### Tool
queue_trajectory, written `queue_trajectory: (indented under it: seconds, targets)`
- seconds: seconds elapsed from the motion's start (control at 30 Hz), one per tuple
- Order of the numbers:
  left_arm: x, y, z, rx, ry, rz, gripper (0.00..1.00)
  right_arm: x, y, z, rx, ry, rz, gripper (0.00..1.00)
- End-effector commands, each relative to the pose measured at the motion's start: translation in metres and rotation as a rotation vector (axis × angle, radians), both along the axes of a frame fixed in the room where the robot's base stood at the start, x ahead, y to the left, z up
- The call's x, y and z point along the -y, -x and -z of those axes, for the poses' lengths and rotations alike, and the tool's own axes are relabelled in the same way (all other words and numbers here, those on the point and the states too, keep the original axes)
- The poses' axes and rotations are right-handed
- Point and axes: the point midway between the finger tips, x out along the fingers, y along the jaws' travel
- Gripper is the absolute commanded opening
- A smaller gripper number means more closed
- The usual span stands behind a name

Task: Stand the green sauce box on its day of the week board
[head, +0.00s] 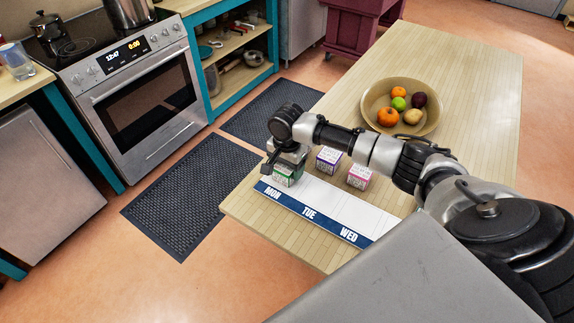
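The green sauce box (287,178), with a white printed label, is upright near the left end of the white and blue weekday board (325,221), behind the MON label. Whether it touches the board is unclear. My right gripper (279,166) points down right at the green box, with one dark finger showing at its left side. The other finger is hidden, so I cannot tell if it grips the box. The board shows MON, TUE and WED; my body hides its right end. My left gripper is not in view.
A purple-labelled box (328,160) and a pink-labelled box (359,177) stand behind the board on the wooden table (460,90). A fruit bowl (370,112) is farther back. The table's left edge is close to my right gripper. An oven (150,98) stands across the floor.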

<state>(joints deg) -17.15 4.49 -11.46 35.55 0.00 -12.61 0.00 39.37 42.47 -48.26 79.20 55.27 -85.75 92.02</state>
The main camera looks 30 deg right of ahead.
Motion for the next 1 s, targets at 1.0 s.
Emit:
queue_trajectory:
  seconds: [1.0]
  targets:
    - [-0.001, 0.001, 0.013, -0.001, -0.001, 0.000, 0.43, 0.000, -0.001, -0.105, 0.002, 0.000, 0.000, 0.88]
